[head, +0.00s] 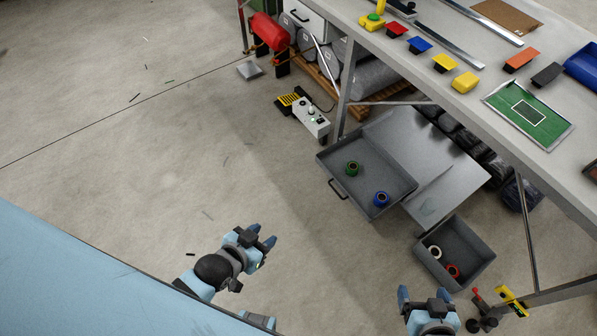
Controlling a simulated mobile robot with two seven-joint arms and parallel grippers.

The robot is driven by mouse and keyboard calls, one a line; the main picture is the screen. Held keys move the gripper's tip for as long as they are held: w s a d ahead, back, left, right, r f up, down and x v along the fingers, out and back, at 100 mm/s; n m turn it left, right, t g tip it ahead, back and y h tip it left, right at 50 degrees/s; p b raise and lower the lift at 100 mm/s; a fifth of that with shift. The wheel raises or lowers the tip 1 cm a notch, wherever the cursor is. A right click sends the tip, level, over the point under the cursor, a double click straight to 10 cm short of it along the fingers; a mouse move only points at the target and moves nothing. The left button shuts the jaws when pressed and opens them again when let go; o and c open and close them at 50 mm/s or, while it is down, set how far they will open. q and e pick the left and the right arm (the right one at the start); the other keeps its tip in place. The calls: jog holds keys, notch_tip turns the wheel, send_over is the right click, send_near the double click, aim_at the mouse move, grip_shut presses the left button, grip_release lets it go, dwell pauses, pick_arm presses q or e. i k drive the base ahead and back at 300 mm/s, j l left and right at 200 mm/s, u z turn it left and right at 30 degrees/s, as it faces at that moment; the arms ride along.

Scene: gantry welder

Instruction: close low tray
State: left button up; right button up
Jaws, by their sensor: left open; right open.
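A low grey tray (327,158) is pulled out from under the workbench, with a dark handle (338,190) on its front. A green ring-like part (352,168) and a blue one (381,199) lie inside it. A second grey tray (448,284) further right holds a white and a red part. My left gripper (268,243) is open and empty, left of and nearer than the first tray, apart from it. My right gripper (426,298) is open and empty, just in front of the second tray. I cannot tell whether it touches that tray.
The workbench (440,60) spans the upper right, with coloured blocks and a green board (528,112) on top. A grey control box (312,118) stands on the floor left of the bench leg. A yellow-and-black tool (511,301) is at lower right.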

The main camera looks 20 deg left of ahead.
aim_at(379, 170)
jog(key=u, duration=0.25)
jog(key=i+u, duration=0.35)
jog(key=i, duration=0.3)
jog(key=i+u, duration=0.35)
jog(key=i, duration=0.3)
